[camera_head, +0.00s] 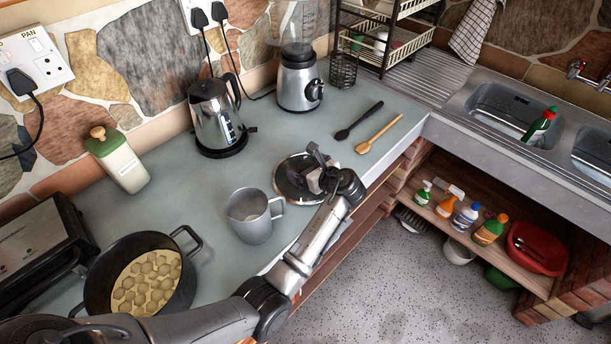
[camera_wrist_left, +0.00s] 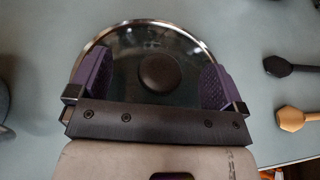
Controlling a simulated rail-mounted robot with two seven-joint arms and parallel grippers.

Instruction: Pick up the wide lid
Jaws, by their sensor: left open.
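The wide lid (camera_head: 290,186) lies flat on the grey-green counter in the head view, a round glass lid with a metal rim. In the left wrist view the lid (camera_wrist_left: 130,60) shows with its dark round knob (camera_wrist_left: 164,72) near the middle. My left gripper (camera_head: 318,168) is over the lid and hides part of it. In the left wrist view its two purple-padded fingers (camera_wrist_left: 156,82) are wide apart, one on each side of the knob, with a gap to it on both sides. I cannot tell the height of the fingertips above the lid. My right gripper is not in view.
A grey metal mug (camera_head: 252,216) stands left of the lid. A dark spoon (camera_head: 358,121) and a wooden spoon (camera_head: 379,133) lie beyond it. A pan (camera_head: 189,285) with food, a kettle (camera_head: 215,117) and a blender (camera_head: 298,80) stand on the counter. The counter's front edge is close to the lid.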

